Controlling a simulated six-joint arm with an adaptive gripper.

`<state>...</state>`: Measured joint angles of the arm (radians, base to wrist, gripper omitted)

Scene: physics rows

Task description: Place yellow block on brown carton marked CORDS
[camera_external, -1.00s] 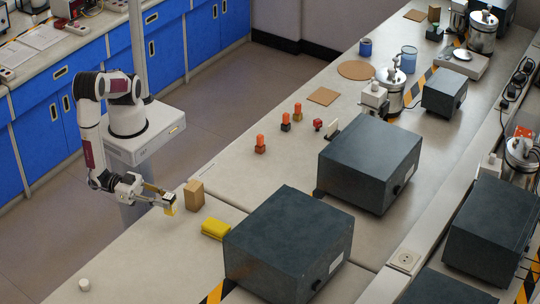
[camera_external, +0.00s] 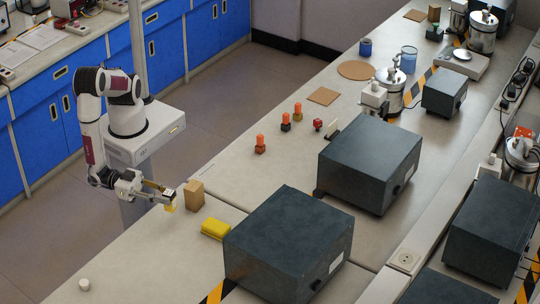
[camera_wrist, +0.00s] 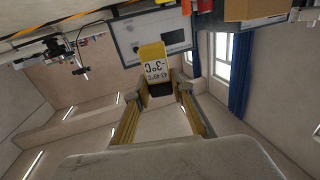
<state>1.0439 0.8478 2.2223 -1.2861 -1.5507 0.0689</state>
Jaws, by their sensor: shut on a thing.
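My gripper (camera_external: 165,193) is shut on a small yellow block (camera_external: 171,206) at the left edge of the bench. In the wrist view the yellow block (camera_wrist: 154,60) sits between the tips of my gripper (camera_wrist: 158,88), with dark printed characters on its facing side. A brown carton (camera_external: 194,196) stands upright on the bench, just right of the held block. They look close but apart. No marking on the carton is legible. In the wrist view, part of a brown and red box (camera_wrist: 255,8) shows at the top right; I cannot tell whether it is this carton.
A small white cylinder (camera_external: 84,285) is at the front left. Several orange-topped pieces stand farther back. Bench surface left of the flat yellow object is clear.

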